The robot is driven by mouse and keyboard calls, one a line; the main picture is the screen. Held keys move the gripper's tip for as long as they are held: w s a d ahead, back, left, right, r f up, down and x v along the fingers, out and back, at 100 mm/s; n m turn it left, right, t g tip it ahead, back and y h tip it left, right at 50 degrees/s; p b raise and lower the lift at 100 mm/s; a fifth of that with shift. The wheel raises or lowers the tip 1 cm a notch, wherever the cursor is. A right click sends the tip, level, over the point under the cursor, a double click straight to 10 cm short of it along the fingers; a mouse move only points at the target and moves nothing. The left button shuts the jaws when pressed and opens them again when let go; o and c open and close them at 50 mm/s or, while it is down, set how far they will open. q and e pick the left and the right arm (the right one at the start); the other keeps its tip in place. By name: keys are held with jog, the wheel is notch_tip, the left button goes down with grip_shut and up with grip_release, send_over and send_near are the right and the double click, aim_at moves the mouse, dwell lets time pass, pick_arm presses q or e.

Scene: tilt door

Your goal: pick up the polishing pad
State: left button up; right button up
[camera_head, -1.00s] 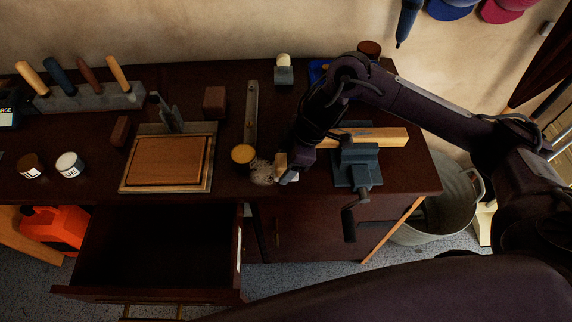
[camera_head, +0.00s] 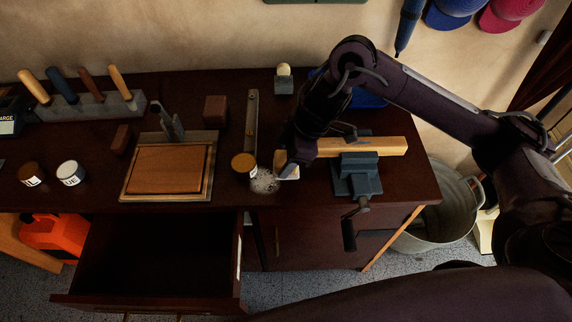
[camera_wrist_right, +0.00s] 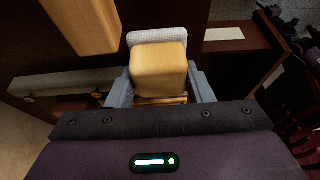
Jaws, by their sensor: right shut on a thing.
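The polishing pad (camera_head: 287,171) is a small wooden block with a pale whitish pad face, near the bench's front edge in the head view. My right gripper (camera_head: 297,158) is shut on its block. In the wrist view the polishing pad's block (camera_wrist_right: 160,68) sits between the two grey-blue fingers of my right gripper (camera_wrist_right: 162,86), with the pale pad sticking out beyond it. I cannot tell whether the pad touches the bench top. My left gripper is not in view.
An open drawer (camera_head: 150,297) juts out at the front left.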

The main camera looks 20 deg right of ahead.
notch_tip(320, 180, up, 15)
jog(key=p, duration=0.3)
jog(key=shift+p, duration=0.4)
jog(key=shift+r, duration=0.1)
jog(key=o, duration=0.5)
jog(key=c, duration=0.4)
jog(key=shift+o, duration=0.2)
